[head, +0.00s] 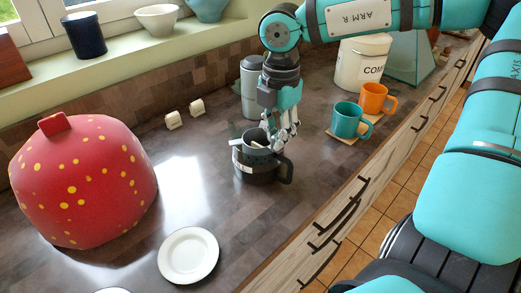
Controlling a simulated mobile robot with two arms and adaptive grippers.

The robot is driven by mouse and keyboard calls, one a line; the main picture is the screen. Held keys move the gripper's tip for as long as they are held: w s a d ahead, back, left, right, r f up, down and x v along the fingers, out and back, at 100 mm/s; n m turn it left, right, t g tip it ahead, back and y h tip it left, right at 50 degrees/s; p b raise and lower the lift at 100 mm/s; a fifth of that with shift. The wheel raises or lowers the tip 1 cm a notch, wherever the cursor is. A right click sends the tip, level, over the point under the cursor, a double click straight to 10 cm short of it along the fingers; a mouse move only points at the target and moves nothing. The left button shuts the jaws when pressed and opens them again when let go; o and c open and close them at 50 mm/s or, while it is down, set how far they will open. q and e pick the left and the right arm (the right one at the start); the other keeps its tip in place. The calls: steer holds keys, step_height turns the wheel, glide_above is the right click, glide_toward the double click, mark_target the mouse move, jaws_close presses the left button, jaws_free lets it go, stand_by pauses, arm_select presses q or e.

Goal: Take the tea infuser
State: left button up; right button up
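A dark mug (258,172) with a handle on its right side stands on the counter. Something grey and pale sticks up from its mouth; it may be the tea infuser (253,141), but it is too small to tell for sure. My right gripper (279,141) comes down from above with its fingers at the right side of the mug's rim. The fingers overlap the rim in this view, so I cannot tell whether they touch or grip anything. My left gripper is not in view.
A red, yellow-spotted cover (85,180) and a white plate (188,255) stand to the left. A grey canister (250,85) is behind the mug. Teal (350,121) and orange (375,99) mugs and a white container (360,63) stand to the right. The counter's front edge is close.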

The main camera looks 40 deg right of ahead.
jaws_close()
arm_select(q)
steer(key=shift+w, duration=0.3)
